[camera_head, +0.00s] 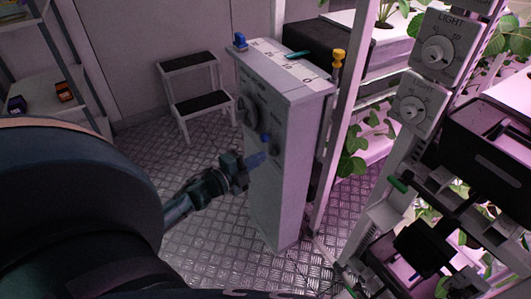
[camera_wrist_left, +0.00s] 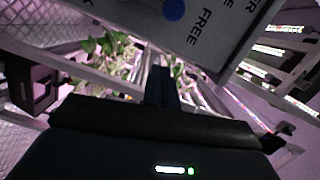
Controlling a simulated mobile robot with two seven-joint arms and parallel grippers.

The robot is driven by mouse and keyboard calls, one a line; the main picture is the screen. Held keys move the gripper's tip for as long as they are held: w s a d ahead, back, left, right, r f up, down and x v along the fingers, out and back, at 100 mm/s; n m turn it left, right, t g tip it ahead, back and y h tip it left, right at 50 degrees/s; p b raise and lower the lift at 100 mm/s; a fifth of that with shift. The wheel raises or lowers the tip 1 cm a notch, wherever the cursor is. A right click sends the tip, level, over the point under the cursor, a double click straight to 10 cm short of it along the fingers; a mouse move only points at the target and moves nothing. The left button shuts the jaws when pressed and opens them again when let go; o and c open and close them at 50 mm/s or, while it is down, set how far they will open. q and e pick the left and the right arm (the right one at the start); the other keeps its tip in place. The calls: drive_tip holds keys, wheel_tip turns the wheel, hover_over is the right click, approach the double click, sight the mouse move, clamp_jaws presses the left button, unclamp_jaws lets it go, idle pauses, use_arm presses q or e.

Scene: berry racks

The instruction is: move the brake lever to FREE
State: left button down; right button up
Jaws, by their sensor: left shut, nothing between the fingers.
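A grey control cabinet (camera_head: 275,205) stands on the floor in the head view. A blue round knob (camera_head: 264,138), which looks like the brake lever's end, is on its front face below a large dark dial. In the left wrist view a blue knob (camera_wrist_left: 174,10) shows at the top edge, beside the printed word FREE (camera_wrist_left: 207,25). My left gripper (camera_head: 257,160) is shut and empty, with its tips close below the blue knob. I cannot tell whether they touch the cabinet. The closed fingers show in the wrist view (camera_wrist_left: 160,85). My right gripper is not in view.
A step stool (camera_head: 195,100) stands behind left. Plant racks with LIGHT dials (camera_head: 437,52) fill the right.

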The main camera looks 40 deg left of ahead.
use_arm(q)
drive_tip(key=v, duration=0.6)
drive_tip(key=shift+a, duration=0.2)
drive_tip(key=shift+s+f, duration=0.15)
